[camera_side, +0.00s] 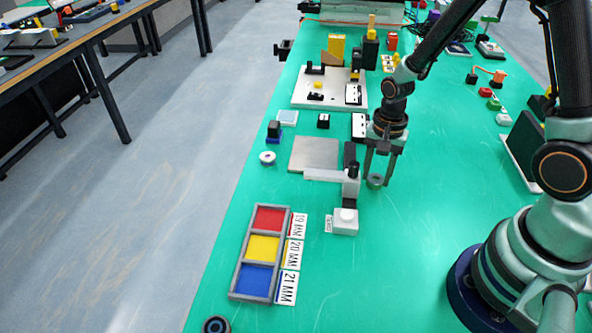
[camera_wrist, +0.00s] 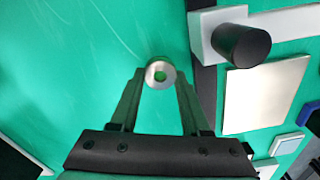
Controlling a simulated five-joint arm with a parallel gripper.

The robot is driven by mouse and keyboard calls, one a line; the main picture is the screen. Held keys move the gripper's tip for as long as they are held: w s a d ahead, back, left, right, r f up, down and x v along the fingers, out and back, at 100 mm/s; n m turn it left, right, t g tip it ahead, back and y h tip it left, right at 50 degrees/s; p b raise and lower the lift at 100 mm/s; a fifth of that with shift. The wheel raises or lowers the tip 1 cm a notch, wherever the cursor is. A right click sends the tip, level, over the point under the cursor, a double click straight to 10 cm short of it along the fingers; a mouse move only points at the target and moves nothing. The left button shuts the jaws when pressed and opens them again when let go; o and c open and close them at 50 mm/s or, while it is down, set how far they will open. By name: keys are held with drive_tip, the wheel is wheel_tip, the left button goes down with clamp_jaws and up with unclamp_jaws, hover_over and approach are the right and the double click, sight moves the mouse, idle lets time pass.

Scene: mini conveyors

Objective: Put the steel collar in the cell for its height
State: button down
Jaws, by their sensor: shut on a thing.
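The steel collar (camera_side: 375,184) is a small grey ring between the fingertips of my gripper (camera_side: 377,181). My gripper is shut on it, one finger on each side. The sorting tray (camera_side: 239,262) at the front left has three cells: red (camera_side: 269,218) beside a 19 MM card (camera_side: 299,226), yellow (camera_side: 262,247) beside 20 MM (camera_side: 293,254), blue (camera_side: 254,280) beside 21 MM (camera_side: 288,288). The cells look empty.
A height gauge (camera_side: 350,186) with a light bar reaching over a steel plate (camera_side: 315,153) stands just left of my gripper. A white box (camera_side: 344,222) is in front of it.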

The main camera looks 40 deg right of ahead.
wheel_tip(320, 180, up, 18)
wheel_tip(320, 180, up, 3)
drive_tip(key=n, duration=1.8)
hover_over(261, 248)
wheel_tip(261, 248, down, 20)
drive_tip(key=shift+r, duration=0.2)
drive_tip(key=shift+f, duration=0.15)
drive_tip(key=shift+f, duration=0.35)
drive_tip(key=shift+f, duration=0.1)
